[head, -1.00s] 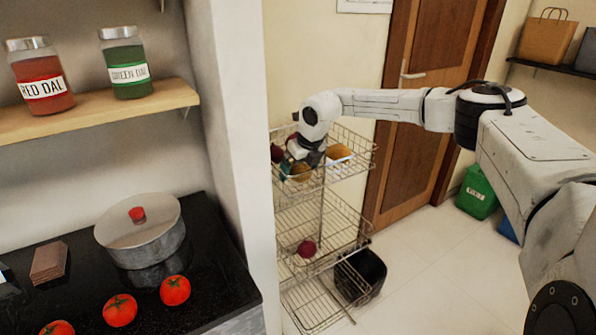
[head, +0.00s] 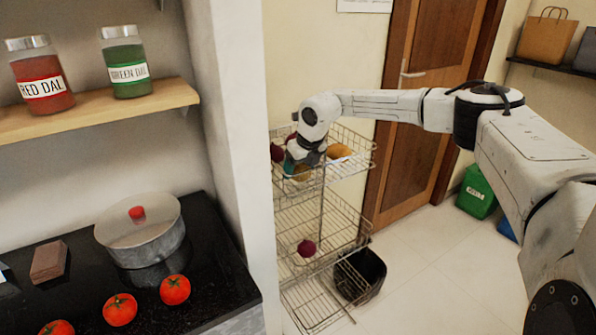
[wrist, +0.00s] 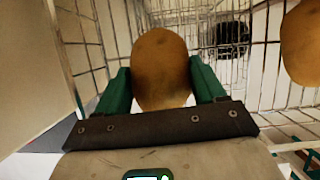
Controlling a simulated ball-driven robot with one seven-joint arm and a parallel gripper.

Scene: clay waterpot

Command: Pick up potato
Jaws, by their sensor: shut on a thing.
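A brown potato (wrist: 162,65) sits between the green fingers of my gripper (wrist: 163,85) in the wrist view, with a finger against each side. My gripper is shut on it. In the head view my gripper (head: 298,166) is down in the top basket of the wire rack (head: 345,178), and the held potato (head: 301,174) shows only partly below it. A second potato (head: 339,151) lies to the right in the same basket; it also shows at the right edge of the wrist view (wrist: 302,45).
A dark red onion (head: 277,153) lies at the basket's left, and another onion (head: 306,248) is on a lower tier. Wire walls surround my gripper. A black bin (head: 360,275) stands beside the rack. A wall edge (head: 240,150) is close on the left.

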